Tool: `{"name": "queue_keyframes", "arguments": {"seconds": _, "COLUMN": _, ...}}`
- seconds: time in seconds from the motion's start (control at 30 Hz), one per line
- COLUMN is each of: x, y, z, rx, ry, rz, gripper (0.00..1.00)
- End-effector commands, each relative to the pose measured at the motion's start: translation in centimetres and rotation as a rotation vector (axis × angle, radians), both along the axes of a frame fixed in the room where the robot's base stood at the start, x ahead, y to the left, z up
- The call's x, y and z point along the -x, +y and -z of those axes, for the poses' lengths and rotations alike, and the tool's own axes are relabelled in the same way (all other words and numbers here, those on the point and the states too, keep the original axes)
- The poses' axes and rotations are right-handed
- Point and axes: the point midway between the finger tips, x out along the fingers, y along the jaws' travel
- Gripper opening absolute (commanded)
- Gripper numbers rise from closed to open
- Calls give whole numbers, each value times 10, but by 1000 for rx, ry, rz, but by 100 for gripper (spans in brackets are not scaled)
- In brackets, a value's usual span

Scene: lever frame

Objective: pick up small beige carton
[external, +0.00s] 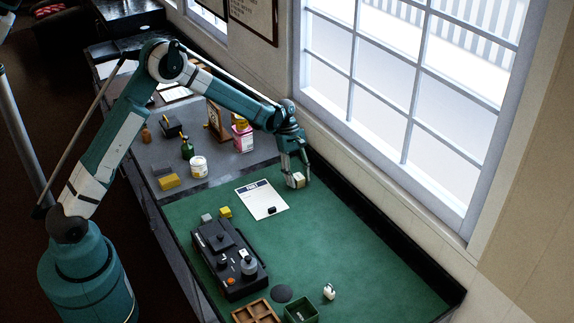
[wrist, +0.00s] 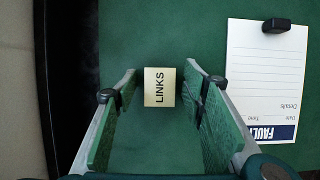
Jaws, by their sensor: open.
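The small beige carton (wrist: 160,87) lies on the green mat and carries the word "LINKS" in the wrist view. In the external view the carton (external: 298,180) sits near the window-side edge, below my gripper. My gripper (wrist: 163,80) is open, with one green-padded finger on each side of the carton and a gap visible on both sides. In the external view my gripper (external: 296,172) reaches down over the carton from above. Whether the fingertips are level with the carton is hard to tell.
A white fault sheet (wrist: 265,80) with a black clip (wrist: 276,26) lies right of the carton in the wrist view. The black raised table edge (wrist: 55,80) is to the left. A black device (external: 229,258) stands on the mat; the mat's right part (external: 370,240) is clear.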

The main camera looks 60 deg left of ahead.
Motion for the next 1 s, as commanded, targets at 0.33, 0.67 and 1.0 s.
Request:
{"name": "queue_keyframes", "arguments": {"seconds": 0.33, "x": 0, "y": 0, "z": 0, "rx": 0, "ry": 0, "rz": 0, "gripper": 11}}
{"name": "queue_keyframes", "arguments": {"seconds": 0.67, "x": 0, "y": 0, "z": -3, "rx": 0, "ry": 0, "rz": 0, "gripper": 11}}
{"name": "queue_keyframes", "arguments": {"seconds": 1.0, "x": 0, "y": 0, "z": -33, "rx": 0, "ry": 0, "rz": 0, "gripper": 11}}
